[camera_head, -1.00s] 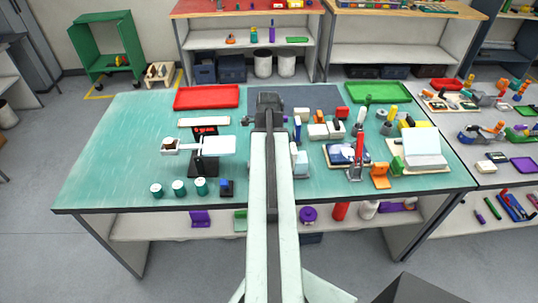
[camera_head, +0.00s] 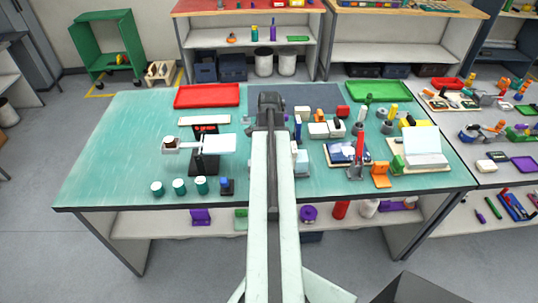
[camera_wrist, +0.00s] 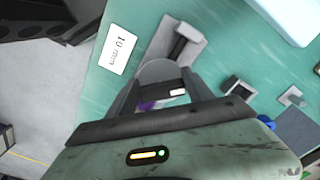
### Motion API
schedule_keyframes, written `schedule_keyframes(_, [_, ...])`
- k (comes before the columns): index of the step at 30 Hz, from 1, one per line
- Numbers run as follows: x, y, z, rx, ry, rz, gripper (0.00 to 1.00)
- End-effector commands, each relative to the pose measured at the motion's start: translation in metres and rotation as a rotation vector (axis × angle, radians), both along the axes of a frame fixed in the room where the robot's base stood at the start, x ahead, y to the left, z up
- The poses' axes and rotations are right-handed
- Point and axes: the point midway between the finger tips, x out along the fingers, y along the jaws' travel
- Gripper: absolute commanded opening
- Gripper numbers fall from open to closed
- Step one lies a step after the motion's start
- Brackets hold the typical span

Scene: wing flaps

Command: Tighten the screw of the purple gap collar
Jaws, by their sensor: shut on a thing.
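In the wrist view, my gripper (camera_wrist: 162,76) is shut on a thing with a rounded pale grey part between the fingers. A small patch of purple (camera_wrist: 147,105) shows between the fingers, close to the gripper body; it may be the purple gap collar. Most of it is hidden by the fingers, and no screw can be made out. In the head view, my gripper (camera_head: 268,101) is low over the far middle of the teal bench (camera_head: 120,140), and my arm hides what it holds.
A grey block with a dark cylinder (camera_wrist: 186,44) lies just beyond the fingertips, beside a "10 mm" label (camera_wrist: 119,50). A red tray (camera_head: 207,96) and a scale-like stand (camera_head: 206,143) are left of my arm. Several small blocks and a red-posted stand (camera_head: 358,155) are to the right.

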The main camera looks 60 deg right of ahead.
Motion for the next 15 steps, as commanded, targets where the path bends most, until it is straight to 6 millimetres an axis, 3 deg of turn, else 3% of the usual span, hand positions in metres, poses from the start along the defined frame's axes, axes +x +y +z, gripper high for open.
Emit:
schedule_keyframes(14, [-0.0094,-0.0029,0.0000,-0.001,-0.001,0.940,0.21])
schedule_keyframes(15, [-0.0094,-0.0030,0.0000,-0.001,-0.001,0.964,0.65])
